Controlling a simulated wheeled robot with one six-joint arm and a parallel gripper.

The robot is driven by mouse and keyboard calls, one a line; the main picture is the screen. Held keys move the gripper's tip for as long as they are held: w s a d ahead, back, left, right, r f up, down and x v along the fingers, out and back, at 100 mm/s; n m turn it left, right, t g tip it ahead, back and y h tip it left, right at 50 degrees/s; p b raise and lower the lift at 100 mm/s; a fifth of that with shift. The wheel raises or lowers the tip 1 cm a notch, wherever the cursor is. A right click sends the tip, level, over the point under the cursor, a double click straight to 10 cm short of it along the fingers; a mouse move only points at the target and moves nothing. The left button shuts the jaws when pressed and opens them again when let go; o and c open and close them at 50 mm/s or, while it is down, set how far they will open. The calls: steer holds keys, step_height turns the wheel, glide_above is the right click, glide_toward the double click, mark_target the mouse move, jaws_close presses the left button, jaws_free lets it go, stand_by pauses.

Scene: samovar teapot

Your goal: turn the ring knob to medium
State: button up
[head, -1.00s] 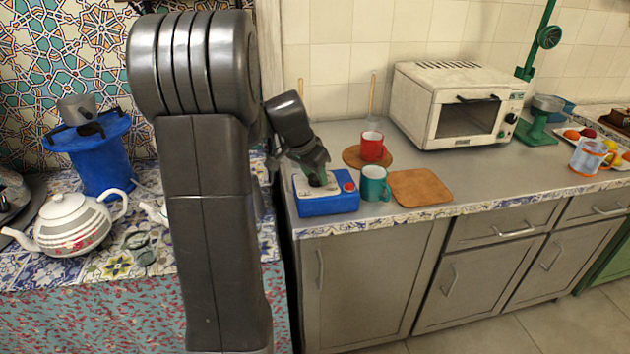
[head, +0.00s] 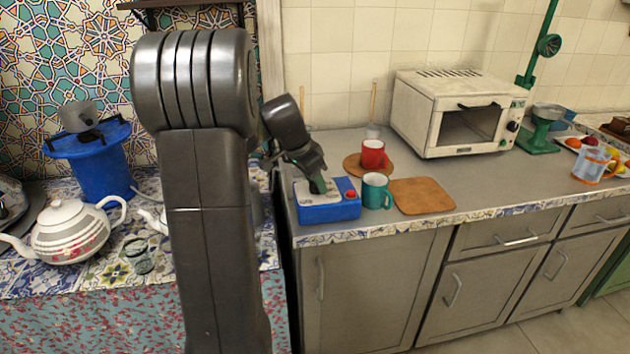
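A blue box (head: 330,212) with a grey top and a red button (head: 350,195) sits at the left end of the grey counter. My gripper (head: 319,184) points down at the left part of its top. A small green piece shows at the fingertips; I cannot tell whether it is a knob or part of the fingers. The finger gap is too small and hidden to read. No ring knob can be made out clearly. A blue round stand (head: 98,165) with a grey pot on top stands at the back left.
A teal mug (head: 376,191) stands close to the box's right side. A red mug (head: 373,155) is behind it, and a brown board (head: 422,196) lies to the right. A white toaster oven (head: 440,90) stands further back. A white teapot (head: 70,232) is on the left table.

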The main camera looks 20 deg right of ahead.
steer(key=o, duration=0.4)
steer(key=shift+o, duration=0.2)
steer(key=w+p+v, duration=0.1)
steer(key=v, duration=1.2)
steer(key=shift+s+r, duration=0.4)
steer(key=shift+s, duration=0.05)
steer(key=shift+a, duration=0.1)
